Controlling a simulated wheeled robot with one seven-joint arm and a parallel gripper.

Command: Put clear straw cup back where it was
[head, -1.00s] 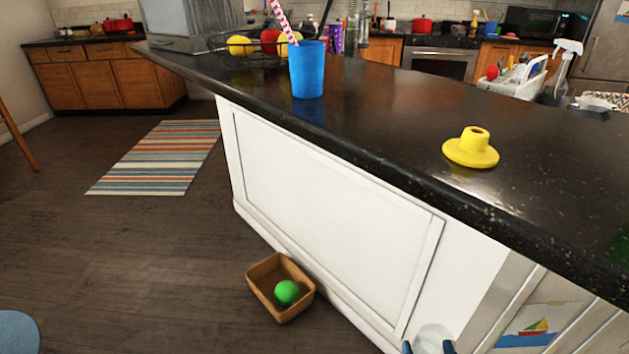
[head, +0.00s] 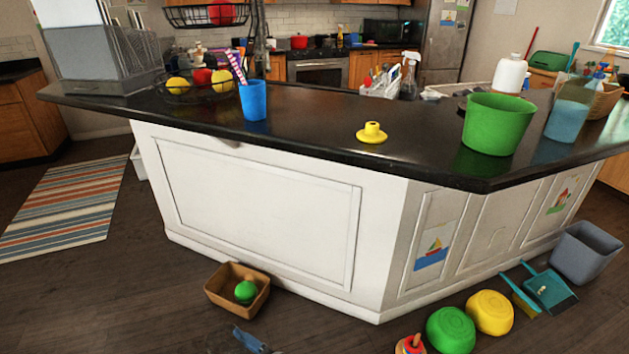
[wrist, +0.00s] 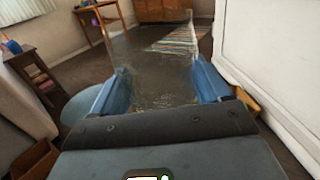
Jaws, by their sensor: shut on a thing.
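The clear straw cup (wrist: 155,75) shows in the wrist view as a see-through body between the two blue fingers. My gripper (wrist: 158,88) is shut on it. Floor and the striped rug show through the cup; I see no straw clearly. In the head view my gripper (head: 250,341) is at the bottom edge, in front of the white island and below the counter (head: 310,115) in the picture. The cup itself is hard to make out there.
On the counter are a blue cup (head: 255,101) beside striped straws, a yellow lid-like piece (head: 372,133), a green bucket (head: 497,124) and a fruit basket (head: 200,96). A wooden box (head: 222,291), bowls (head: 450,329) and a dustpan (head: 549,288) lie on the floor.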

